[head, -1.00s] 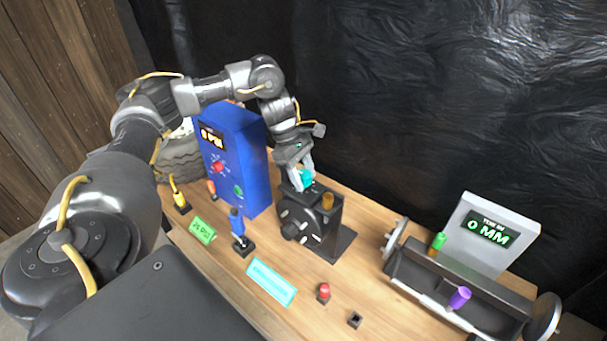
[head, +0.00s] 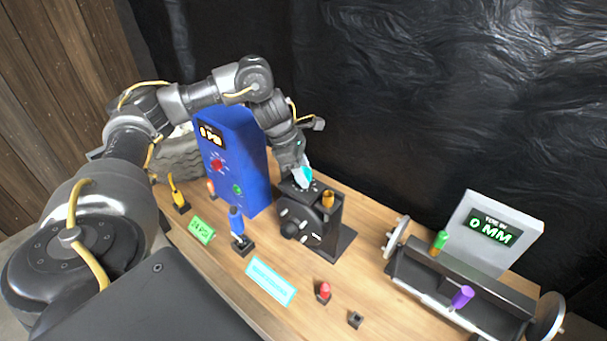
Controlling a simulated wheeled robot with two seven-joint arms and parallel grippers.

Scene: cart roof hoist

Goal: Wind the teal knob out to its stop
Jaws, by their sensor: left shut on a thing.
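The teal knob (head: 306,173) sits on top of the black box-shaped device (head: 318,224) in the middle of the table. Only part of it shows between the fingers. My left gripper (head: 303,177) comes down on it from above and is shut on it. The knob's base is hidden by the fingers. A brown-orange knob (head: 328,198) stands beside it on the same device. The device's front has a round black hub and pale marks. My right gripper is not in view.
A blue box (head: 232,160) with a display stands left of the device. A blue-handled lever (head: 238,228), a red button (head: 324,291) and a small black socket (head: 355,320) are in front. A black trough (head: 455,290) and a display reading 0 MM (head: 492,232) are at right.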

